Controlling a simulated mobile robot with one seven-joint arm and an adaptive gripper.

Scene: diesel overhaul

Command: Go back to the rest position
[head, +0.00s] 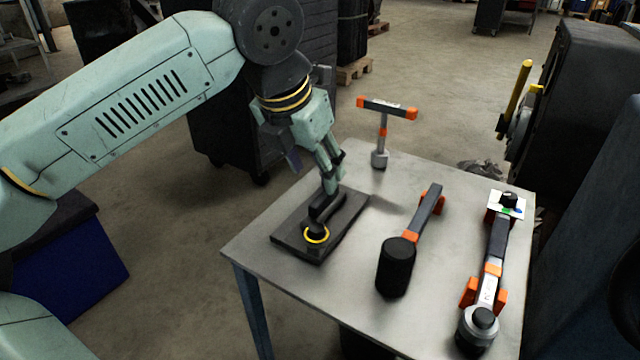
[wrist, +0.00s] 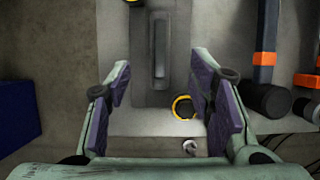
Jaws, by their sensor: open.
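My gripper (head: 332,178) hangs at the end of my pale green arm, over the left part of the metal table. In the wrist view my gripper (wrist: 160,98) is open, its two purple-padded fingers spread with nothing between them. Below it in the head view is a dark flat plate (head: 284,239) with a black handled piece (head: 324,208) and a yellow ring (head: 316,234) on it. In the wrist view the black piece (wrist: 160,45) lies ahead of the fingers, and the yellow ring (wrist: 183,107) shows near the right finger. Whether the fingertips touch the piece is unclear.
On the table (head: 350,310) stand a T-handled tool (head: 382,130), a black-headed mallet (head: 397,265) and a long torque tool (head: 484,310) with orange supports. A small white card with a black knob (head: 508,203) is at the right. A dark machine (head: 585,95) stands beyond the right edge.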

